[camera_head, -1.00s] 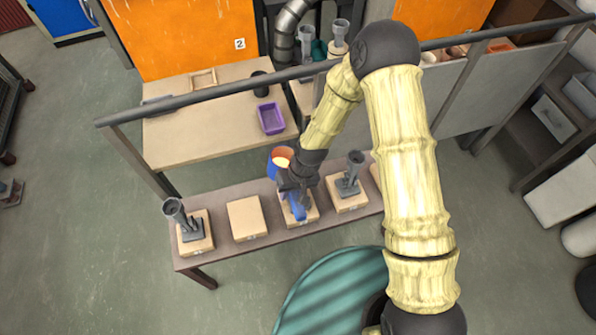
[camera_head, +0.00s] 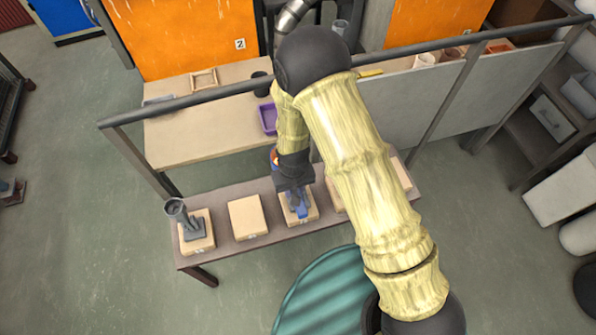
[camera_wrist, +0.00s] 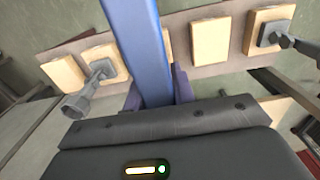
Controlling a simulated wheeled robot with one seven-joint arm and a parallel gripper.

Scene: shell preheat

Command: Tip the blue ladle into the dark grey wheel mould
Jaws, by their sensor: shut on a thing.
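My gripper (camera_head: 297,200) is shut on the handle of the blue ladle (camera_head: 301,210), above a tan block on the low bench. The blue handle (camera_wrist: 140,45) runs up out of the wrist view between my purple fingertips (camera_wrist: 157,93). Only a sliver of the ladle's cup, with a bit of orange, shows behind my wrist, so its tilt is unclear. A grey mould with a tall funnel (camera_head: 178,214) stands on the bench's left block; it also shows in the wrist view (camera_wrist: 272,38). Another grey mould (camera_wrist: 92,85) shows at the wrist view's left. I cannot tell which is the wheel mould.
The low bench (camera_head: 230,252) carries a row of tan blocks; one bare block (camera_head: 247,217) lies left of my gripper. Behind, a dark rail (camera_head: 200,103) crosses above a table with a purple tray (camera_head: 267,118). A green round surface (camera_head: 325,295) is in front.

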